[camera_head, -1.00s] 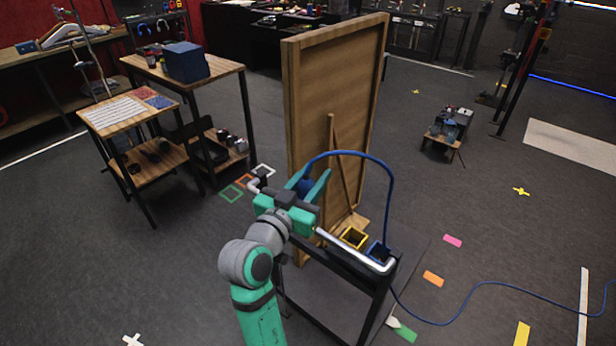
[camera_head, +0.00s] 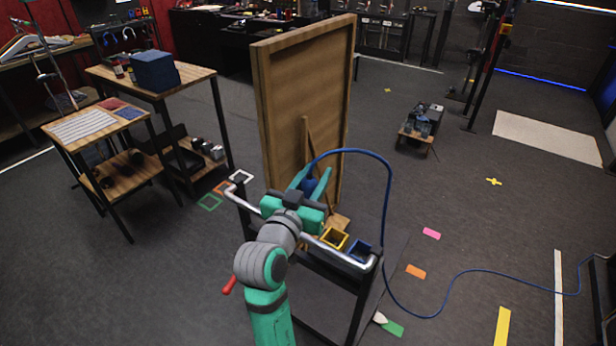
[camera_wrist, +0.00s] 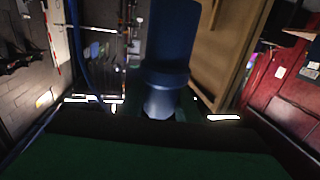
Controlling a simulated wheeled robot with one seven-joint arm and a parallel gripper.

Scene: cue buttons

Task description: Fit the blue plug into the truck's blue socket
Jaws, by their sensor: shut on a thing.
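My gripper (camera_head: 309,184) is shut on the blue plug (camera_head: 309,188), holding it above the truck, in front of the wooden board. In the wrist view the blue plug (camera_wrist: 170,60) stands large between the jaws, apart from any socket. A blue cable (camera_head: 388,200) arcs from the plug to the right and down to the floor. The truck (camera_head: 362,292) is a dark cart with silver handles. The blue socket (camera_head: 360,250), a square open box, is at its right end, right of and below my gripper.
The tall wooden board (camera_head: 305,110) stands upright just behind my gripper. Wooden tables (camera_head: 150,85) stand at the left, one with a blue box (camera_head: 155,71). The cable runs along the floor to the right edge. Floor between truck and right edge is mostly clear.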

